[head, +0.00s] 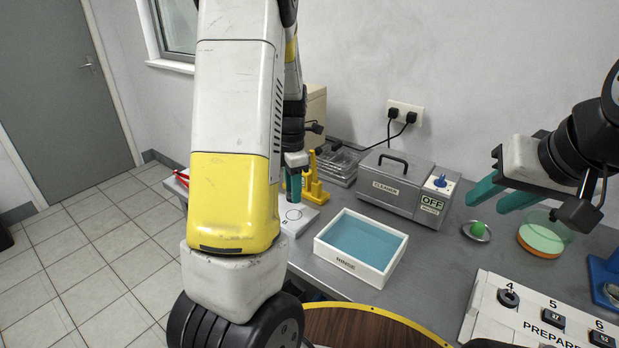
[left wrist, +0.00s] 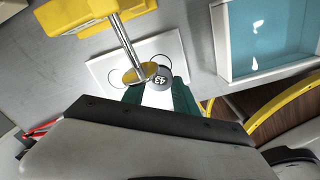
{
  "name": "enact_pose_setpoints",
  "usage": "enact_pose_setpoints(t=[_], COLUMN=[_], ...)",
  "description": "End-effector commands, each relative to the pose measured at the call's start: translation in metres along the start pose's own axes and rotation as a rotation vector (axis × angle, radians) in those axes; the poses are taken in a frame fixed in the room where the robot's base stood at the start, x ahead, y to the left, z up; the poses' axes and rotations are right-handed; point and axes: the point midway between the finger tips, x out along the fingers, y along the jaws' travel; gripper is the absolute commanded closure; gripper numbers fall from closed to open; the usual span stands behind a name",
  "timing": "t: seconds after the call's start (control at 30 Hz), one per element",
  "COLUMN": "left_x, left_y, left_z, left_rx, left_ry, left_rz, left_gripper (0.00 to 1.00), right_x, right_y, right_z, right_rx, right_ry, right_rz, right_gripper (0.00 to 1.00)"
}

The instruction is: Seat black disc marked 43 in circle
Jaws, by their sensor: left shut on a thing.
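The black disc marked 43 (left wrist: 162,80) shows in the left wrist view between the green fingertips of my left gripper (left wrist: 158,96), which is shut on it. The disc is over the white plate (left wrist: 101,67), which has thin circle outlines, partly covered by the disc and a metal rod. I cannot tell whether the disc touches the plate. In the head view my left gripper (head: 293,188) points down at the white plate (head: 303,217), and I cannot make out the disc there. My right gripper (head: 496,192) is open and empty at the right.
A yellow stand (head: 314,185) is beside the plate; its metal rod (left wrist: 125,40) reaches over it. The blue-filled RINSE tray (head: 318,245) is to the right, with the CLEANER box (head: 405,190) behind. A PREPARED rack (head: 480,318) holds discs at the front right.

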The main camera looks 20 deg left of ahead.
Motion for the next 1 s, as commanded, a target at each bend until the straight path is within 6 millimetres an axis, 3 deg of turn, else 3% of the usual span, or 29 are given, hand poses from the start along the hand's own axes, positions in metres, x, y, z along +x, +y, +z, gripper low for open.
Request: enact_pose_setpoints(t=[0.6,1.0], left_x=[0.045,0.055], left_y=[-0.001,0.0], left_z=[0.0,0.0], left_rx=[0.001,0.001], left_ry=[0.002,0.001], left_rz=[-0.002,-0.001], left_gripper=[1.0,1.0], right_x=[0.0,0.0], right_y=[0.0,0.0], right_z=[0.0,0.0], right_rx=[0.0,0.0], right_ry=[0.0,0.0], right_rz=[0.0,0.0], right_gripper=[0.64,0.64])
